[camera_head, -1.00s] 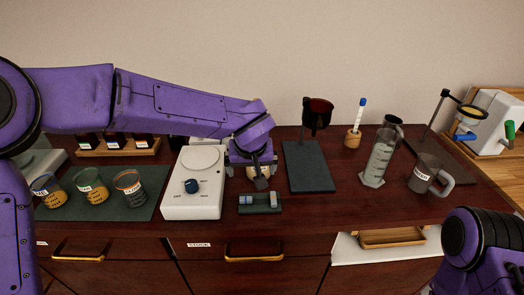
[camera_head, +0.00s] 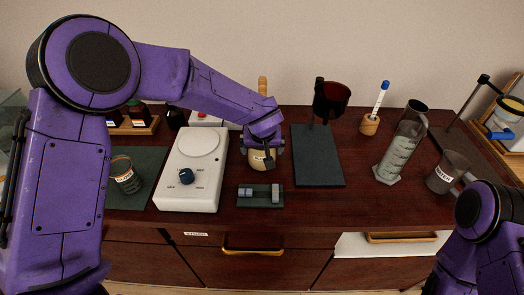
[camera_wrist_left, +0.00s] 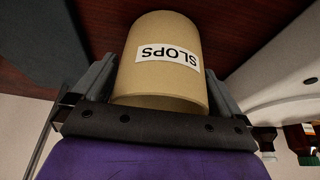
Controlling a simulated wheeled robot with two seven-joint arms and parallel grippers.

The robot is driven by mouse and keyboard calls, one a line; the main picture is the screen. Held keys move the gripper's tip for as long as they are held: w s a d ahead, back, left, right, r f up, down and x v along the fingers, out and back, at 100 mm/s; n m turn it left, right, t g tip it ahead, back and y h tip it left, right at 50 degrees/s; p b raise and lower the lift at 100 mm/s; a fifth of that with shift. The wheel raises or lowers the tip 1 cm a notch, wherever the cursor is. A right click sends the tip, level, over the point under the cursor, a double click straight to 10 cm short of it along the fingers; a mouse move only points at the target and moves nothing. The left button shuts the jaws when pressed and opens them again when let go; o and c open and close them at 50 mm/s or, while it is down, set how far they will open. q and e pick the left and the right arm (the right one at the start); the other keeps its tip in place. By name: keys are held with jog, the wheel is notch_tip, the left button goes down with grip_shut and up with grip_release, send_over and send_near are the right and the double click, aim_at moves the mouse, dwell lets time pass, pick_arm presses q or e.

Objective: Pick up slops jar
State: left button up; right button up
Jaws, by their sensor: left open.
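The slops jar (camera_wrist_left: 160,75) is a tan cylinder with a white SLOPS label, and it fills the middle of the left wrist view. In the head view the jar (camera_head: 260,160) shows partly behind my left gripper (camera_head: 264,160), between the white stirrer unit and the dark stand plate. My left gripper (camera_wrist_left: 158,85) is open, with one finger on each side of the jar. I cannot tell whether the fingers touch it. My right arm shows at the lower right of the head view, but its gripper is out of frame.
The white stirrer unit (camera_head: 193,175) stands left of the jar and the dark stand plate (camera_head: 317,160) right. A small dark block with grey pieces (camera_head: 260,195) lies in front.

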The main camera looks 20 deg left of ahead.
pick_arm(q)
jog(key=shift+w+f, duration=0.15)
jog(key=shift+f, duration=0.2)
jog(key=shift+s+r, duration=0.2)
jog(key=shift+s, duration=0.1)
jog(key=c, duration=0.8)
jog(key=shift+o, duration=0.2)
